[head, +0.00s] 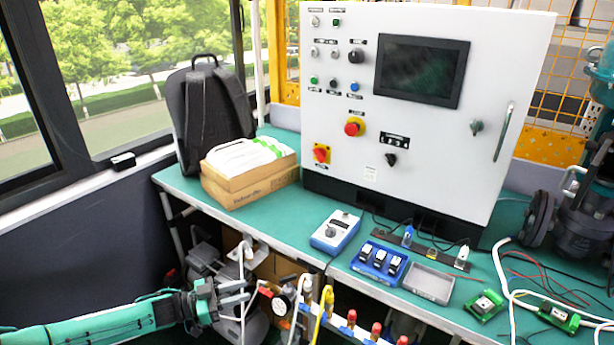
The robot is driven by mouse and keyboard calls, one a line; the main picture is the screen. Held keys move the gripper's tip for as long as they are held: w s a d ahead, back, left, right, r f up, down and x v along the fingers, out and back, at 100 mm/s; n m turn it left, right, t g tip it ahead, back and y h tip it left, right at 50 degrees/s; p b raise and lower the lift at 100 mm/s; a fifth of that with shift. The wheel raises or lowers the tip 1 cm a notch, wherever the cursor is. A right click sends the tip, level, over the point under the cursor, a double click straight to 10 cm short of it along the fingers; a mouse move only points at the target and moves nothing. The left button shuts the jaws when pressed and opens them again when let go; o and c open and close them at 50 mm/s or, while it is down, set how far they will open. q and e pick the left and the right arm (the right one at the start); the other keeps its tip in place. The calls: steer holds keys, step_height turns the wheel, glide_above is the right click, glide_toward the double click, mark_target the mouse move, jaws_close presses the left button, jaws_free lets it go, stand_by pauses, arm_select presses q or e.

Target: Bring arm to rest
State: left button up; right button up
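My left arm comes in low from the left, and its gripper (240,298) is in front of the bench's front edge, below the bench top. Its grey fingers point right and look apart, with nothing clearly held between them. A white hose passes close to the fingertips; I cannot tell whether they touch. My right arm and gripper are not in view.
The green bench (190,190) carries a backpack (207,105), a cardboard box (245,185), a control cabinet (420,150), a blue-white calibrator (335,232), a blue tray (363,268) and a grey tray (447,286). Pipes and gauges (281,304) stand right of my gripper.

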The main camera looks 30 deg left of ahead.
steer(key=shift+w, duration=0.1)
